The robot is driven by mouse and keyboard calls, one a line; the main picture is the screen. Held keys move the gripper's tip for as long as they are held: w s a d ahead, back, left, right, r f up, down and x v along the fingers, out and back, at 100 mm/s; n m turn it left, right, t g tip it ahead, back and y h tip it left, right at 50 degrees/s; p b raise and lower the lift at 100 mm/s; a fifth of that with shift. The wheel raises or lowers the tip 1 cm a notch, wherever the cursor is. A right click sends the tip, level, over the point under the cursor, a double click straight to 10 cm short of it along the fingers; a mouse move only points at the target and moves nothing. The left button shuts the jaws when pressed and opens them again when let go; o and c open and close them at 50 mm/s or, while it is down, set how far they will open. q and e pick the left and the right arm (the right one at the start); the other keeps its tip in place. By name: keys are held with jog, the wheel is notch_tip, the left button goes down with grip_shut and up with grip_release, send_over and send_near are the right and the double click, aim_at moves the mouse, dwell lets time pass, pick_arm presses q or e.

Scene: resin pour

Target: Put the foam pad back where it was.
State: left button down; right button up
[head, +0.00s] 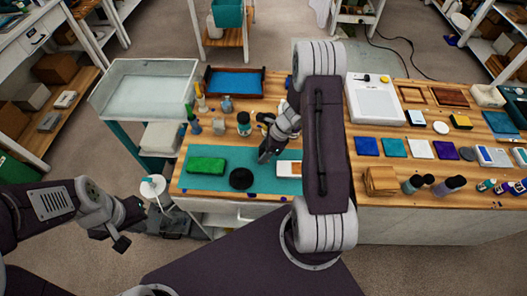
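A green rounded block (206,165), which may be the foam pad, lies on the teal mat (215,183) on the wooden bench. A black round piece (241,178) lies to its right on the same mat. I cannot tell for certain which is the foam pad. My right gripper (265,156) points down over the mat's far edge, right of the green block and beyond the black piece; its fingers are too small to read. My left gripper (121,243) hangs off the bench at the lower left, away from the mat; its opening is unclear.
My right arm hides the middle of the bench. A white-and-brown item (288,168) lies at the mat's right. Bottles (243,124) and a blue tray (235,83) stand behind. Coloured tiles (394,147) and jars (413,184) fill the right side. A pale basin (146,85) stands left.

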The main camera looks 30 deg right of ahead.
jog(key=shift+r, duration=0.15)
jog(key=p+v, duration=0.2)
jog(key=v, duration=1)
jog(key=s+a+r+n+h, duration=0.2)
jog(key=s+a+n, duration=0.3)
jog(key=n, duration=0.7)
jog(key=s+a+r+n+g+h, duration=0.1)
jog(key=s+a+n, duration=0.4)
jog(key=n, duration=0.7)
jog(key=shift+a+r+h, duration=0.4)
jog(key=shift+a+r, duration=0.1)
jog(key=shift+a, duration=0.1)
